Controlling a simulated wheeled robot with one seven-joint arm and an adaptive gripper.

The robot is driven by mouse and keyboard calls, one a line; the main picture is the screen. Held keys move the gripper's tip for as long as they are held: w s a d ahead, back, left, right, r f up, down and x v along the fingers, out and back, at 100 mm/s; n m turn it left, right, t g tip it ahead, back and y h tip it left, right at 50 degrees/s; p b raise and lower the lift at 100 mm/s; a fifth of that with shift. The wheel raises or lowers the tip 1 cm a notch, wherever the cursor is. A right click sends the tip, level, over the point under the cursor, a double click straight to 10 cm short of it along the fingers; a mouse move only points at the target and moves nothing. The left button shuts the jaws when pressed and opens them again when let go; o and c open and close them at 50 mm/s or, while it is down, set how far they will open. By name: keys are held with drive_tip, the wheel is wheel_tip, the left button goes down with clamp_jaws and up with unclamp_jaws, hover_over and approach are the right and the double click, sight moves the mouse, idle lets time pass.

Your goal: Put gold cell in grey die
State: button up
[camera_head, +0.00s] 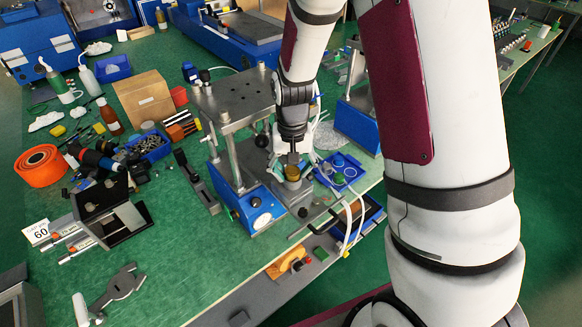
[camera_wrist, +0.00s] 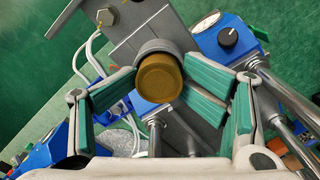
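The gold cell (camera_wrist: 160,78) is a short round piece between the green-padded fingertips of my gripper (camera_wrist: 160,82). Both pads appear to touch its sides, so my gripper looks shut on it. The grey die (camera_wrist: 158,46) shows as a round rim just behind the cell in the wrist view. In the head view the gold cell (camera_head: 292,172) is under my gripper (camera_head: 292,164), at the front of the blue press (camera_head: 256,208). The cell hides most of the die, so I cannot tell whether it is inside the die or just above it.
Press posts and a top plate (camera_head: 232,95) stand close left of my gripper. White hoses (camera_head: 350,215) hang to the right, near a blue tray (camera_head: 340,172). Tools, bottles and an orange roll (camera_head: 41,166) crowd the left bench. Some green bench at the front is clear.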

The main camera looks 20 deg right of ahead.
sight(292, 170)
drive_tip(key=shift+r, duration=0.15)
wheel_tip(292, 170, up, 12)
drive_tip(key=b, duration=0.1)
drive_tip(key=s+r+n+t, duration=0.4)
drive_tip(key=s+r, duration=1)
drive_tip(key=s, duration=0.4)
drive_tip(key=shift+s+r+t, duration=0.15)
drive_tip(key=shift+s+t, duration=0.1)
drive_tip(key=shift+t, duration=0.55)
drive_tip(key=shift+w+b, duration=0.15)
drive_tip(key=shift+b, duration=0.2)
